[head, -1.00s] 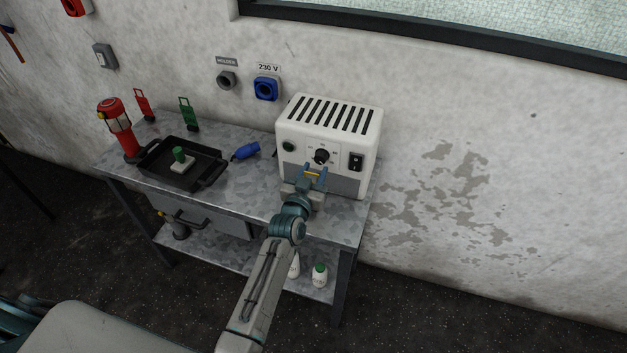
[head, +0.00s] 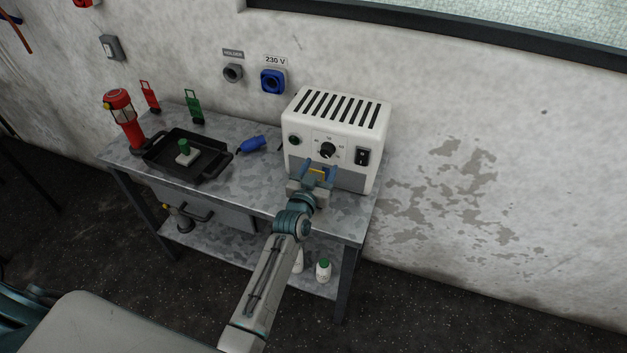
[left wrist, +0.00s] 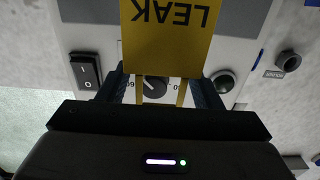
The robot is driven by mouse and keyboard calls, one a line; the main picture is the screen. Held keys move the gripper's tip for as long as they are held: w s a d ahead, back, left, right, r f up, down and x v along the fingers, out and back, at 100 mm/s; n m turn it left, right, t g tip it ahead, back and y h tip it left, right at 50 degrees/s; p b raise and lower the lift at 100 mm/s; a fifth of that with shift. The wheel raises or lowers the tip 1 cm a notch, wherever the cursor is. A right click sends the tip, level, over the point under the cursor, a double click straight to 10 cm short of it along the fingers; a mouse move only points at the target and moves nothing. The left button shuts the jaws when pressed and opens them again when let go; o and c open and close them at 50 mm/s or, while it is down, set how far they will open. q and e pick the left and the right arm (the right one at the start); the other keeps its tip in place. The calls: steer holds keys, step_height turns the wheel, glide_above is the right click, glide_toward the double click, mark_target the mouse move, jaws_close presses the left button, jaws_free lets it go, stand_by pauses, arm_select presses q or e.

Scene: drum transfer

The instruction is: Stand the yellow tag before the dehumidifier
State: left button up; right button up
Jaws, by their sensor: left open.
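The white dehumidifier (head: 336,110) with a slotted top, a dial and a switch stands at the right end of the metal bench. Its front panel, upside down, fills much of the left wrist view, with the dial (left wrist: 155,88) and switch (left wrist: 86,70). The yellow tag (head: 318,171) is in front of its lower front; in the left wrist view it reads LEAK upside down (left wrist: 168,40). My left gripper (head: 319,172) is open, its fingers on either side of the tag's narrow yellow frame (left wrist: 162,90). The tag's foot is hidden, so I cannot tell whether it touches the bench. My right gripper is out of view.
On the bench (head: 245,185) are a black tray (head: 215,172) with a green-topped piece (head: 184,152), a red lantern (head: 124,118), red (head: 149,97) and green (head: 194,106) tags and a blue plug (head: 253,144).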

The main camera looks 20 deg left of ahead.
arm_select(q)
steer(key=s+b, duration=0.4)
steer(key=s, duration=0.8)
steer(key=shift+a+b, duration=0.2)
steer(key=shift+b, duration=0.15)
steer(key=s+a+f+g, duration=0.25)
steer(key=s+f, duration=0.25)
steer(key=f, duration=0.8)
steer(key=s+a+f+g, duration=0.1)
steer(key=s+f+g, duration=0.3)
steer(key=f, duration=0.9)
steer(key=s+a+f+g, duration=0.2)
steer(key=s+f, duration=0.3)
steer(key=f, duration=0.8)
steer(key=s+a+f+g, duration=0.2)
steer(key=s+f, duration=0.4)
steer(key=s, duration=0.5)
steer(key=s+a+f+g+y, duration=0.1)
steer(key=s+a+f+g, duration=0.1)
steer(key=s+f, duration=0.5)
steer(key=s+a+f+g, duration=0.2)
steer(key=s+f+g, duration=0.2)
steer(key=s, duration=1.1)
step_height(320, 180, down, 3)
steer(key=shift+s+r, duration=0.1)
steer(key=shift+s, duration=0.2)
